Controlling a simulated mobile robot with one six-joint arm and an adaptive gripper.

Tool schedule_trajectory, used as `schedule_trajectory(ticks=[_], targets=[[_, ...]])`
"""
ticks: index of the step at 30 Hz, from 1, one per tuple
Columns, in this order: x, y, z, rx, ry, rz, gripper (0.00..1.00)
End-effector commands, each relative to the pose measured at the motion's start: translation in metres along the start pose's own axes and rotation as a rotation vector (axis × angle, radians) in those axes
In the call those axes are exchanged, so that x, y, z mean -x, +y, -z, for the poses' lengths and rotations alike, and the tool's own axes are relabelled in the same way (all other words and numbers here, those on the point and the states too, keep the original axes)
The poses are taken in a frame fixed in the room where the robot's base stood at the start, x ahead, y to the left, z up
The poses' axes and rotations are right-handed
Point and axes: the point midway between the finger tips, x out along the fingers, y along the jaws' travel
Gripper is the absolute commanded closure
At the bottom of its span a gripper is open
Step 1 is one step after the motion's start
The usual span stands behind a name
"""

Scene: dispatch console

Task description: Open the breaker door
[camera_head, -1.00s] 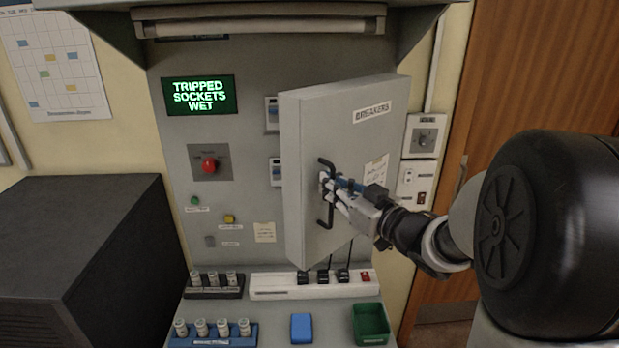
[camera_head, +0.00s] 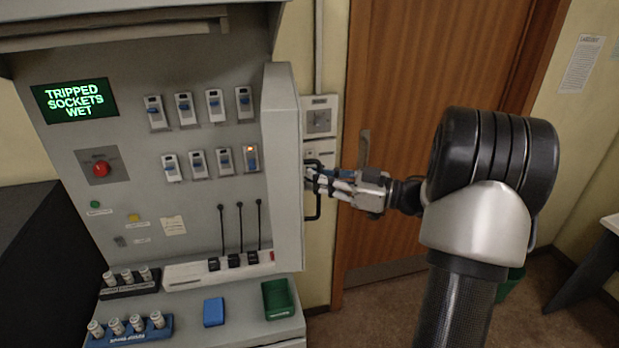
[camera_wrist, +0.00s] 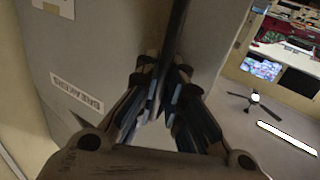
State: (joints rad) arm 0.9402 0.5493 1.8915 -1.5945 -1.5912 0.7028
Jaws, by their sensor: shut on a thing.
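The grey breaker door (camera_head: 282,165) stands swung well out from the console, seen nearly edge-on in the head view. Its inner side faces the breaker switches, which are uncovered. My gripper (camera_head: 316,178) is shut on the dark door handle (camera_head: 318,207) on the door's outer face. In the wrist view, my gripper's fingers (camera_wrist: 160,100) close around the dark handle bar (camera_wrist: 176,35), with the door's grey face (camera_wrist: 110,40) behind them. Two rows of breaker switches (camera_head: 197,163) show on the panel, and one at the lower right has an orange light.
The console shelf holds a blue box (camera_head: 214,312), a green tray (camera_head: 279,299) and a blue rack of fuses (camera_head: 130,333). A wooden door (camera_head: 420,110) and wall switch boxes (camera_head: 319,118) are behind my arm.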

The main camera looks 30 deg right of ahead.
Motion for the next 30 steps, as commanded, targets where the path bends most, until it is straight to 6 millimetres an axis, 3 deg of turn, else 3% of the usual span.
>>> schedule_trajectory(ticks=[18,19,27,30], targets=[[0.0048,0.0054,-0.0004,-0.002,0.0,0.002,1.0],[0.0048,0.0054,-0.0004,-0.002,0.0,0.002,0.9],[0.0046,0.0058,-0.0002,-0.001,0.0,0.001,0.72],[0.0045,0.0059,-0.0002,0.0,0.0,0.0,0.71]])
